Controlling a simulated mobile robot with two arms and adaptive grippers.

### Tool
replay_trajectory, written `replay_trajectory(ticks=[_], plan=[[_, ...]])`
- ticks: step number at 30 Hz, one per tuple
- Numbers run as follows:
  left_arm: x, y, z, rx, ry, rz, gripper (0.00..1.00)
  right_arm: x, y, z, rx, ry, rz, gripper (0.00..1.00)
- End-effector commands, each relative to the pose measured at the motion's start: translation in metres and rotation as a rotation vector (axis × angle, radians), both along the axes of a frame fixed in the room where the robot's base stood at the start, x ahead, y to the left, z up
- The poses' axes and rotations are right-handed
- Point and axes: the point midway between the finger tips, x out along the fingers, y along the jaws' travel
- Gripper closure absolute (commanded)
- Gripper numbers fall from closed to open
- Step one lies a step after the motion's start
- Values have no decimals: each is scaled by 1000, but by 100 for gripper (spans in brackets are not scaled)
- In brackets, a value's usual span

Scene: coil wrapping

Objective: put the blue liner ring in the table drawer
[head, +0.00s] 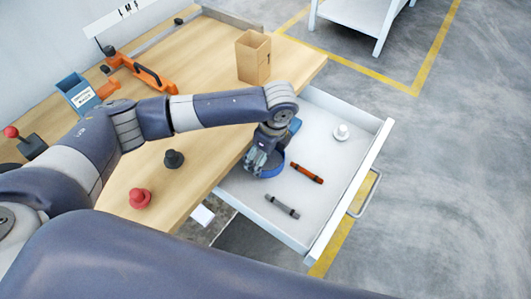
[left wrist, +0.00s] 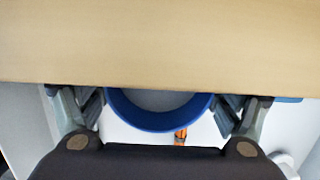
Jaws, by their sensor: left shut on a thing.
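The table drawer (head: 352,188) is pulled open at the right side of the wooden table. The blue liner ring (head: 271,171) is over the drawer's white floor, near its table-side edge. My left gripper (head: 262,160) reaches down into the drawer area and is shut on the ring. In the left wrist view, the ring (left wrist: 160,123) sits between the two fingers, partly hidden by the table board. I cannot tell whether the ring touches the drawer floor. My right gripper is out of view.
In the drawer lie an orange-and-black stick (head: 307,173), a dark grey stick (head: 282,206) and a white knobbed piece (head: 341,132). On the table (head: 205,60) stand a cardboard box (head: 253,57), a red knob (head: 140,198) and a black knob (head: 173,159). The table edge is close to my gripper.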

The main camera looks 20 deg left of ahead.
Motion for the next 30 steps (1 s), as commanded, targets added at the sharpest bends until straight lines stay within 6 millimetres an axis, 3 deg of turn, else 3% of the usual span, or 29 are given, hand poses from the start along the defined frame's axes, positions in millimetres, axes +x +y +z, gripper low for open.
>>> replay_trajectory(ticks=[1, 2, 4, 19, 23, 30], plan=[[0, 0, -2, 1, 2, 0, 38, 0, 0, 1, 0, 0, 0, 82], [0, 0, -2, 1, 2, 0, 13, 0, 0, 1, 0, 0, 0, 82], [0, 0, -2, 0, 1, 0, 0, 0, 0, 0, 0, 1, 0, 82], [0, -1, 3, 0, -1, 0, 0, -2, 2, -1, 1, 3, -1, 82], [-1, -4, 21, -3, -1, 0, 0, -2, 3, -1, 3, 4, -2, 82], [-3, -12, 73, -3, -2, -1, 0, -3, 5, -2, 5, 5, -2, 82]])
